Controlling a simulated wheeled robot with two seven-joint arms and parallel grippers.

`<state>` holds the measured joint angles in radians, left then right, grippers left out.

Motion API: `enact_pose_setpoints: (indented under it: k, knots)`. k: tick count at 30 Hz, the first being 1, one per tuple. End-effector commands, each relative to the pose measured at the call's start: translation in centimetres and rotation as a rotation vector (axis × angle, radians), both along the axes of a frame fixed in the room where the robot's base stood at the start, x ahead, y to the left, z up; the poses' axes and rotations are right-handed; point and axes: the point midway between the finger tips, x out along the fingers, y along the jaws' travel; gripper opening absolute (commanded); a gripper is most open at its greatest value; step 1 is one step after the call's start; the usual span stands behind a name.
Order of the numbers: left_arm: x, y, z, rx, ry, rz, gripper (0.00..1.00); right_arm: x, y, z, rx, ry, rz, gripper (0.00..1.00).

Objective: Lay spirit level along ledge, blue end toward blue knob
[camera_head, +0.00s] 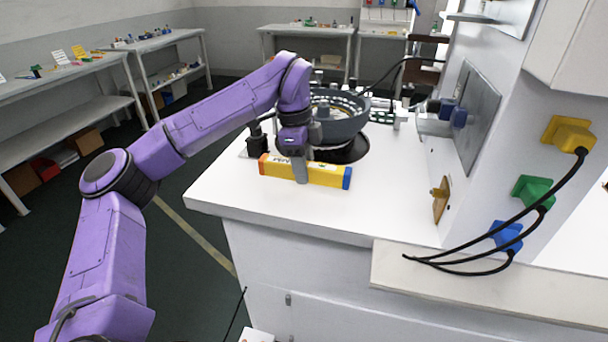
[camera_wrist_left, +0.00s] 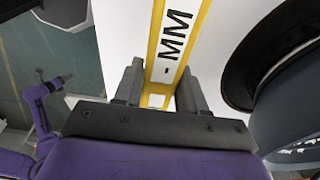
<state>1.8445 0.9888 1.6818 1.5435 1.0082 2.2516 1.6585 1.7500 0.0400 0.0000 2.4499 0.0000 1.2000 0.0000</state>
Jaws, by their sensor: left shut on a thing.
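The spirit level is a yellow bar (camera_head: 325,174) with an orange left end and a blue right end (camera_head: 347,178). My left gripper (camera_head: 300,180) is shut around its middle, over the white worktop. In the left wrist view the level (camera_wrist_left: 176,45) runs between the two fingers (camera_wrist_left: 158,92); its ends are out of that view. A pale ledge (camera_head: 490,288) runs along the front right. Above it is a blue knob-like plug (camera_head: 507,235) with a black cable. A small purple arm at the left of the wrist view appears to end in my right gripper (camera_wrist_left: 62,79), too small to read.
A dark round bowl-like machine (camera_head: 338,118) stands just behind the level. Green (camera_head: 533,190) and yellow (camera_head: 568,134) plugs sit above the blue one, their black cables hanging over the ledge. The white worktop (camera_head: 385,205) is clear right of the level.

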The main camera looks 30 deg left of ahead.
Motion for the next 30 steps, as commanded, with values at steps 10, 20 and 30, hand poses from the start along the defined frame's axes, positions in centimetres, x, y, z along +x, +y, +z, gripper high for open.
enact_pose_setpoints:
  k: [10,20,30]
  knots:
    - [0.6,0.3,-3.9,-0.001,0.000,0.001,0.04,0.0,0.0,0.6,0.000,0.000,0.000,0.43]
    - [0.6,0.3,-4.2,0.000,0.001,0.001,0.54,0.0,0.0,0.2,0.000,0.000,0.000,0.43]
    - [0.6,0.3,-4.0,0.000,0.001,0.000,0.66,0.0,0.0,0.4,0.000,0.000,0.000,0.43]
